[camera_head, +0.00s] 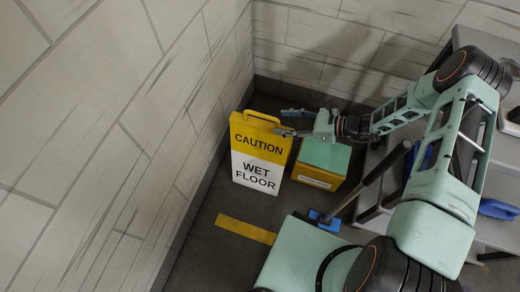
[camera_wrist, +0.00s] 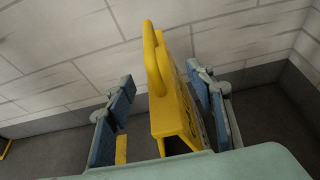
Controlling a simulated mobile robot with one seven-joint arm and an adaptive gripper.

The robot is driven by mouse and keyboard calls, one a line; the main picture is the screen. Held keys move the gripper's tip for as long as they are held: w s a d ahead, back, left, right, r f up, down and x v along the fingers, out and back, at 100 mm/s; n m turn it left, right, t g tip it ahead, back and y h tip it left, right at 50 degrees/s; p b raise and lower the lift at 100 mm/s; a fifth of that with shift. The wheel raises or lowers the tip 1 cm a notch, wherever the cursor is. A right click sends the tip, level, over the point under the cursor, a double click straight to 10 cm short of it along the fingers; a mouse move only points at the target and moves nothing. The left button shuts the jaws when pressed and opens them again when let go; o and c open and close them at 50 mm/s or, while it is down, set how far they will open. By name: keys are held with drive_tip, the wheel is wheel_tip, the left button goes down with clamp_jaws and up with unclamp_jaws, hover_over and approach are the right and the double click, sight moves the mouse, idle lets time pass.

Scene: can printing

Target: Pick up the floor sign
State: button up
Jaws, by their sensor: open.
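The floor sign (camera_head: 258,155) stands upright on the floor near the left wall, yellow on top and white below, with "CAUTION WET FLOOR" on it and a yellow handle loop on top. In the wrist view the floor sign (camera_wrist: 172,112) shows edge-on, its handle rising between the two fingers. My gripper (camera_head: 285,122) is at the top of the sign, reaching in from the right. In the wrist view my gripper (camera_wrist: 165,115) is open, one blue-padded finger on each side of the sign. A gap shows on the left; the right finger is close to the sign.
A yellow box with a green top (camera_head: 323,163) stands just right of the sign, under my arm. A blue-headed tool with a long handle (camera_head: 372,178) leans nearby. Grey shelving (camera_head: 487,152) is at the right. A yellow floor stripe (camera_head: 246,229) lies in front of the sign.

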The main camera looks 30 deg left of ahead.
sight(262, 124)
drive_tip(key=x, duration=0.4)
drive_tip(key=shift+s+a+f+b, duration=0.1)
drive_tip(key=shift+a+f+b, duration=0.15)
drive_tip(key=shift+b, duration=0.1)
drive_tip(key=x, duration=0.1)
drive_tip(key=b+x, duration=0.1)
drive_tip(key=x, duration=0.1)
drive_tip(key=f+x, duration=0.1)
drive_tip(key=x, duration=0.1)
drive_tip(key=shift+s+d, duration=0.2)
drive_tip(key=shift+s, duration=0.05)
drive_tip(key=shift+c, duration=0.5)
clamp_jaws()
drive_tip(key=shift+r, duration=0.15)
